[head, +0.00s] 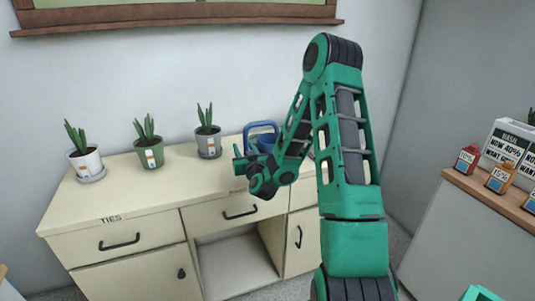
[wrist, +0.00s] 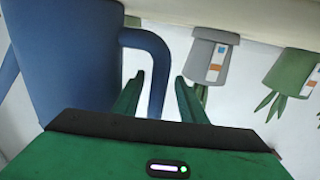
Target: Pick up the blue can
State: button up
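The blue can (head: 262,130), a watering can, stands on the back of the cream cabinet, partly hidden behind my arm in the head view. In the wrist view its blue body (wrist: 72,60) fills the upper left, and a curved blue handle (wrist: 157,62) extends right from it. My gripper (wrist: 160,80) is open, with the handle showing between its two green fingers. I cannot tell whether the fingers touch it. In the head view my gripper (head: 240,158) is in front of and slightly left of the can.
The cream cabinet (head: 130,200) also bears a grey potted plant (head: 208,142), a green one (head: 149,150) and a white one (head: 86,162), left of the can. A counter (head: 460,235) with small priced boxes (head: 501,177) stands at the right.

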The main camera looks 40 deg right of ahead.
jog(key=shift+x, duration=0.85)
jog(key=shift+r, duration=0.1)
grip_shut()
jog(key=shift+d, duration=0.1)
